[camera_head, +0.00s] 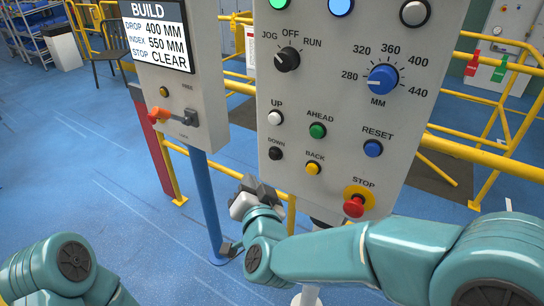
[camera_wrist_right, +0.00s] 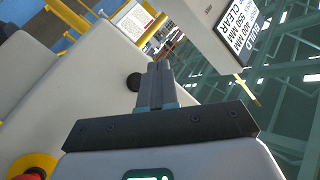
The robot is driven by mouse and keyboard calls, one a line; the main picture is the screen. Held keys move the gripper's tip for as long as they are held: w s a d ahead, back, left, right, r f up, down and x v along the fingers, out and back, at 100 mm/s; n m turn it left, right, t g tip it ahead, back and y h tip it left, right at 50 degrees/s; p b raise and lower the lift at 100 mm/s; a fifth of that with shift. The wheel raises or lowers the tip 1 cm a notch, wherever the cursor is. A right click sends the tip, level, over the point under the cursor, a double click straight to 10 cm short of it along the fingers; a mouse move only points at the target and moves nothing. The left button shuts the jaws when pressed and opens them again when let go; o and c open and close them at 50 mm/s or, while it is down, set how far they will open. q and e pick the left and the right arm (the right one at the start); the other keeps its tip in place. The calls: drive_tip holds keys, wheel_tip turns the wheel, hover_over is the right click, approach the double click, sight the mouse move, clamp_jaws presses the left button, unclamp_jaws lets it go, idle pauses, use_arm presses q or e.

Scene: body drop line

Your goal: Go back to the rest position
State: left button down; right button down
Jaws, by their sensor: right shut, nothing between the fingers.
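My right gripper (camera_head: 258,190) is in front of the lower left edge of the control panel (camera_head: 330,110), below the black DOWN button (camera_head: 276,153). Its fingers are partly hidden in the head view. In the right wrist view its fingers (camera_wrist_right: 156,85) are together and empty, with a round black button (camera_wrist_right: 133,82) beyond them to the left. Whether the gripper touches the panel cannot be told. My left arm shows at the lower left of the head view, and its gripper is outside the picture.
The panel carries a red STOP button (camera_head: 354,206), a mode knob (camera_head: 287,59) and a blue MM dial (camera_head: 383,80). A smaller box with a BUILD sign (camera_head: 158,30) stands left on a blue post (camera_head: 207,205). Yellow rails (camera_head: 480,157) run behind.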

idle(0.4)
drive_tip(key=s+d+f+n+g, duration=0.1)
drive_tip(key=s+d+f+g, duration=0.15)
drive_tip(key=f, duration=0.65)
drive_tip(key=s+d+f+n+g, duration=0.1)
drive_tip(key=s+d+f+g, duration=0.15)
drive_tip(key=f, duration=0.55)
drive_tip(key=s+d+f+n+g, duration=0.1)
drive_tip(key=d+f+g, duration=0.25)
drive_tip(key=f, duration=0.55)
drive_tip(key=s+d+f+g, duration=0.2)
drive_tip(key=s+f, duration=0.4)
drive_tip(key=s, duration=0.4)
drive_tip(key=s+d+f+g+y, duration=0.1)
drive_tip(key=s+f+g, duration=0.4)
drive_tip(key=s, duration=0.5)
wheel_tip(320, 180, down, 2)
drive_tip(key=shift+s+d+f+n, duration=0.15)
drive_tip(key=shift+s+d+n, duration=0.2)
drive_tip(key=shift+d, duration=0.4)
